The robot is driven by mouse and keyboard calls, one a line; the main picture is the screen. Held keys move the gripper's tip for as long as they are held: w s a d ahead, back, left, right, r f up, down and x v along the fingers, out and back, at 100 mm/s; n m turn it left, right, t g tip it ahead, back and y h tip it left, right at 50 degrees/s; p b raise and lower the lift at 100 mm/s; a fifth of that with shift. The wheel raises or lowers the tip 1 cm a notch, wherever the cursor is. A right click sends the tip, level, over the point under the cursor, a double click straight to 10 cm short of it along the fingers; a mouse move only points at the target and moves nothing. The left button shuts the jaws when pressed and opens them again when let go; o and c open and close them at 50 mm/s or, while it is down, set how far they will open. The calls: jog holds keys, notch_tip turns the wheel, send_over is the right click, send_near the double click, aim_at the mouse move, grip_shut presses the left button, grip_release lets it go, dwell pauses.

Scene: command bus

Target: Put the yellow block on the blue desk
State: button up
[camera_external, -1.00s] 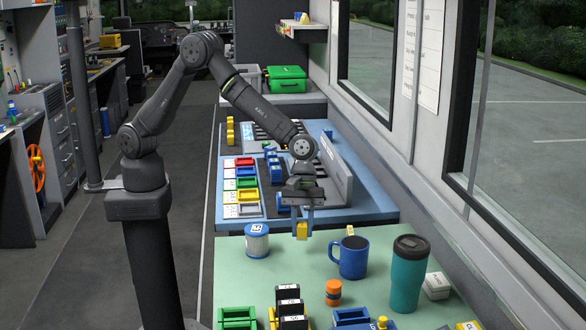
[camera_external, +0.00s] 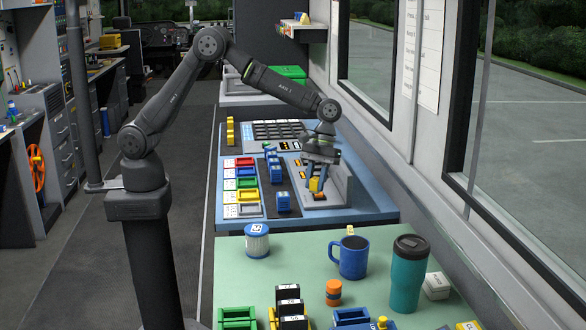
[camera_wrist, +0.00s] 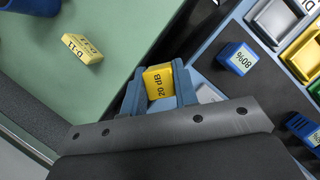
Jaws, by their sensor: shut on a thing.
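My gripper (camera_external: 316,187) is shut on a yellow block (camera_wrist: 159,82) marked "20 dB", seen between its two blue fingers in the wrist view. In the external view this yellow block (camera_external: 315,184) shows low between the fingers, over the right part of the blue desk (camera_external: 365,213), by the grey sloped panel (camera_external: 338,186). I cannot tell whether the block touches the surface below.
Blue blocks (camera_external: 283,201) stand on a dark strip left of my gripper, beside coloured trays (camera_external: 246,183). On the green table (camera_external: 310,262) are a blue mug (camera_external: 352,258), a teal tumbler (camera_external: 407,275) and an orange jar (camera_external: 333,292). The window wall is on the right.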

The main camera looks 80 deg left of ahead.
jog(key=a+r+m+g+y, duration=0.2)
jog(key=a+m, duration=0.5)
jog(key=a, duration=1.8)
jog(key=n+t+h, duration=0.3)
jog(key=n+t, duration=0.4)
jog(key=n, duration=1.2)
send_near(356, 305)
jog(key=w+d+r, duration=0.2)
jog(key=d+r, duration=0.2)
jog(key=r, duration=0.1)
notch_tip(356, 305, down, 10)
jog(key=shift+s+a+r, duration=0.1)
jog(key=shift+a, duration=0.05)
